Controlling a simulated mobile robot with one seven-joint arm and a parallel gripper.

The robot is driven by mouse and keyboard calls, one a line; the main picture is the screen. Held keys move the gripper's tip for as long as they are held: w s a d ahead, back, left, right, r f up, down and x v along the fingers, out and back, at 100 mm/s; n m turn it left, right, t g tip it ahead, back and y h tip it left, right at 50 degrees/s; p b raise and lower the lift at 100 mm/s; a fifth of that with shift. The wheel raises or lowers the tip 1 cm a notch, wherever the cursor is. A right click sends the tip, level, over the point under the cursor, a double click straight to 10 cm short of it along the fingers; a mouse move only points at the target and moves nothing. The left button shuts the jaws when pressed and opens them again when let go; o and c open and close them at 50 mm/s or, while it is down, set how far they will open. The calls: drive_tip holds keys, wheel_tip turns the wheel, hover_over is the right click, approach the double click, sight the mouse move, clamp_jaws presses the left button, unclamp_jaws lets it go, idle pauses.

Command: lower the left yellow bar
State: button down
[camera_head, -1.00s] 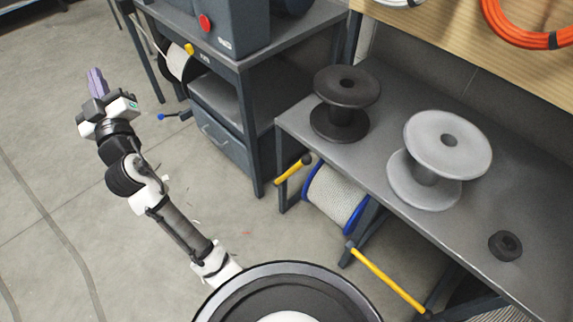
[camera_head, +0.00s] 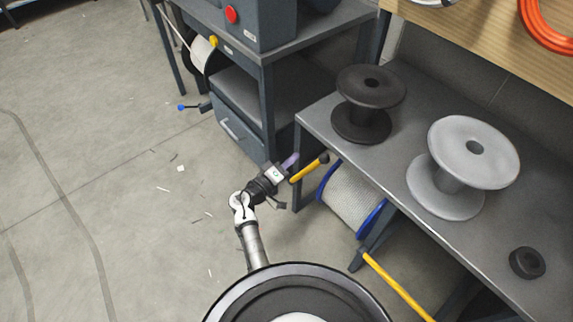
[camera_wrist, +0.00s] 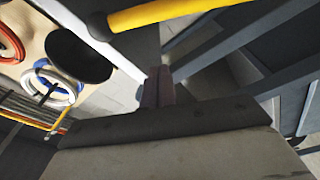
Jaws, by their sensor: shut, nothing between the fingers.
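The left yellow bar (camera_head: 306,171) is short, with a dark knob at its upper right end, and sticks out near the front left leg of the workbench, tilted up to the right. In the wrist view the yellow bar (camera_wrist: 180,12) crosses the top, with its dark knob at the left. My gripper (camera_head: 290,160) is shut and empty, just left of the bar in the head view. In the wrist view its fingers (camera_wrist: 158,88) are together, below the bar in the picture and apart from it. Whether they touch it cannot be told from the head view.
A second, longer yellow bar (camera_head: 398,287) slopes down at the right. A blue-flanged cable reel (camera_head: 350,200) sits under the workbench (camera_head: 410,215). A black spool (camera_head: 365,105) and a grey spool (camera_head: 462,165) stand on it. A drawer cabinet (camera_head: 238,130) is behind left. The left floor is open.

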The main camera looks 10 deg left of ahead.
sight(315, 167)
drive_tip(key=shift+w+d+f+p, duration=0.15)
drive_tip(key=shift+d+f+p, duration=0.15)
drive_tip(key=shift+d, duration=0.55)
drive_tip(key=shift+w+d+f+p, duration=0.2)
drive_tip(key=shift+d+p, duration=0.1)
drive_tip(key=shift+d, duration=0.55)
drive_tip(key=shift+w+d+f+p, duration=0.2)
drive_tip(key=shift+d+p, duration=0.1)
drive_tip(key=shift+d, duration=0.55)
drive_tip(key=s+d+f+m+b, duration=0.1)
drive_tip(key=b, duration=0.2)
drive_tip(key=shift+s+d+f, duration=0.3)
drive_tip(key=shift+s+f, duration=0.05)
drive_tip(key=shift+s+d+r+m+b, duration=0.15)
drive_tip(key=shift+s+d+m+b, duration=0.15)
drive_tip(key=shift+b, duration=0.05)
drive_tip(key=shift+r, duration=0.1)
